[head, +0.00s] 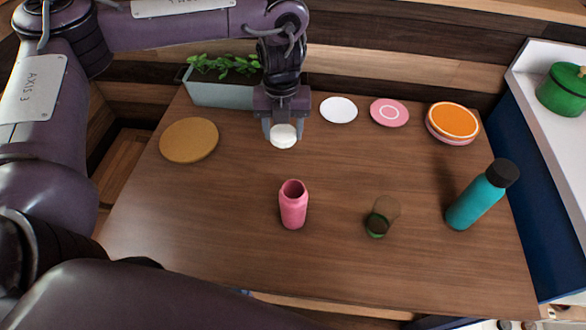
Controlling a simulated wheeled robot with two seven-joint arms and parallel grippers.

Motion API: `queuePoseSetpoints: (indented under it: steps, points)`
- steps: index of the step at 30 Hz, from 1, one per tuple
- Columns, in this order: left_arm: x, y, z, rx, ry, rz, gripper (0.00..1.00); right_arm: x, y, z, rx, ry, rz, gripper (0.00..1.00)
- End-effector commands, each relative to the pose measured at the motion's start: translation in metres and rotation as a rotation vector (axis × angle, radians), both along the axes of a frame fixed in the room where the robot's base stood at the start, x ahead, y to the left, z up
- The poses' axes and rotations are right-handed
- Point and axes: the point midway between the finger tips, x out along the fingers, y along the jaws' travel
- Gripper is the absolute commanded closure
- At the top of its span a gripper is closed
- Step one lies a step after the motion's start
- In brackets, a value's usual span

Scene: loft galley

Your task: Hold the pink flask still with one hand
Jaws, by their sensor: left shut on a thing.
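The pink flask (293,208) stands upright on the wooden table, near its middle. Its top is open, with a dark inside showing. My left gripper (283,132) points down behind the flask, farther from me, and is shut on a small white round cap (283,138). The cap is apart from the flask. Nothing holds the flask. My right gripper is not in view.
A glass with green at its base (376,226) and a teal bottle with a black top (477,198) stand to the right.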

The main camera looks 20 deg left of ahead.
Motion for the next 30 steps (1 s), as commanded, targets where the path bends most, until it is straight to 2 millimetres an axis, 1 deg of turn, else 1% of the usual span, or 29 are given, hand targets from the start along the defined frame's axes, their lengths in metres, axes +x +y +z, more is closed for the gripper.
queuePoseSetpoints:
  steps: [1, 6, 9, 12, 17, 21, 24, 30]
  points:
    - [-0.002, 0.0, -0.021, -0.002, 0.007, 0.002, 0.75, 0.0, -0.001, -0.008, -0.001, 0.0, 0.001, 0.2]
    - [-0.002, 0.0, -0.067, -0.002, 0.006, 0.004, 0.75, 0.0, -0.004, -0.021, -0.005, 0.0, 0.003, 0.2]
    - [-0.001, 0.0, -0.088, -0.002, 0.005, 0.003, 0.75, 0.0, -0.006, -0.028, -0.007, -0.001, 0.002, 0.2]
    - [0.0, 0.0, -0.102, -0.001, 0.003, 0.004, 0.75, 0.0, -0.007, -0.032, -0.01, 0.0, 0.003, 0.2]
    - [0.0, 0.0, -0.113, -0.001, 0.002, 0.003, 0.75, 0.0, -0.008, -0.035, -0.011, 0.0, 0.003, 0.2]
    - [-0.001, 0.0, -0.135, -0.001, 0.003, 0.004, 0.75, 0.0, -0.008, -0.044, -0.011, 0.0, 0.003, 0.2]
    - [-0.001, 0.0, -0.145, -0.001, 0.002, 0.004, 0.75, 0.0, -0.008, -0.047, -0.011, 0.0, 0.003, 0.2]
    - [0.0, 0.0, -0.145, -0.001, -0.001, 0.003, 0.75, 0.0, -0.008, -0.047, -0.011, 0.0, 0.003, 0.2]
